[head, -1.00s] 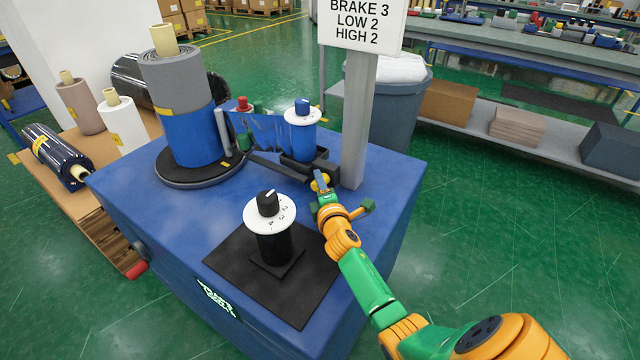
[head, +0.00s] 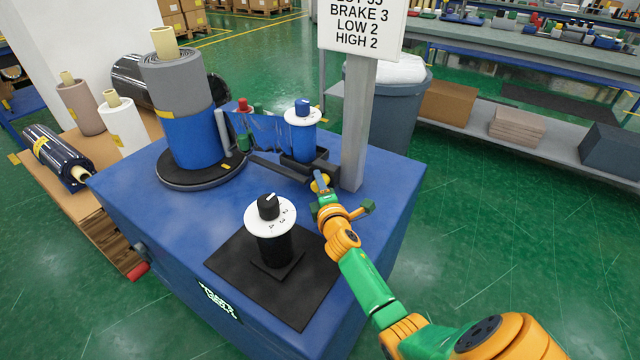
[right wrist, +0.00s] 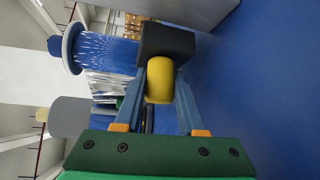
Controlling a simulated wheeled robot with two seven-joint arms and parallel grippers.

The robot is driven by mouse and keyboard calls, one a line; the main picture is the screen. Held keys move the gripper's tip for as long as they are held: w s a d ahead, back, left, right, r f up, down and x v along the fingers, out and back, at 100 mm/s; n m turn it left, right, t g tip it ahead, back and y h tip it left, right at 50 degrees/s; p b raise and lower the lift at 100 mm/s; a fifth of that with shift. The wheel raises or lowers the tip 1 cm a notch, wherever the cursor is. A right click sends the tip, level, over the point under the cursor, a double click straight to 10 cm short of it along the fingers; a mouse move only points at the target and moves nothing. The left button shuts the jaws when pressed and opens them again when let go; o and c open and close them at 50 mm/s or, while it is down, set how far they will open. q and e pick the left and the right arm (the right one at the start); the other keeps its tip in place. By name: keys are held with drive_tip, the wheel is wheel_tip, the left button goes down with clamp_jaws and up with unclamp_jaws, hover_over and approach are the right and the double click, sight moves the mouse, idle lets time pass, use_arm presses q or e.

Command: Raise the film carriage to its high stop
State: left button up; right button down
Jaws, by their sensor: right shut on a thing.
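The film carriage (head: 300,158) is a dark block low beside the grey post, just above the blue machine top. It bears a blue film roll (head: 301,140) with a white disc and blue knob on top. A yellow knob (right wrist: 160,80) sticks out of the carriage's dark block (right wrist: 165,43). My right gripper (head: 320,180) is shut on this knob, with a finger on either side of it in the right wrist view. The fingers hide part of the knob in the head view. My left gripper is not in view.
The grey post (head: 359,125) carries a sign (head: 361,28) reading BRAKE 3, LOW 2, HIGH 2. A large wrapped roll (head: 190,135) stands on a round turntable (head: 172,180).

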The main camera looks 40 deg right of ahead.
wheel_tip(320, 180, up, 11)
drive_tip(key=p, duration=0.9)
drive_tip(key=shift+r, duration=0.2)
drive_tip(key=shift+w, duration=0.1)
drive_tip(key=shift+f, duration=0.1)
drive_tip(key=c, duration=0.6)
unclamp_jaws()
drive_tip(key=shift+o, duration=0.5)
drive_tip(key=shift+f, duration=0.1)
drive_tip(key=p+v, duration=0.1)
drive_tip(key=v, duration=0.6)
drive_tip(key=shift+f, duration=0.1)
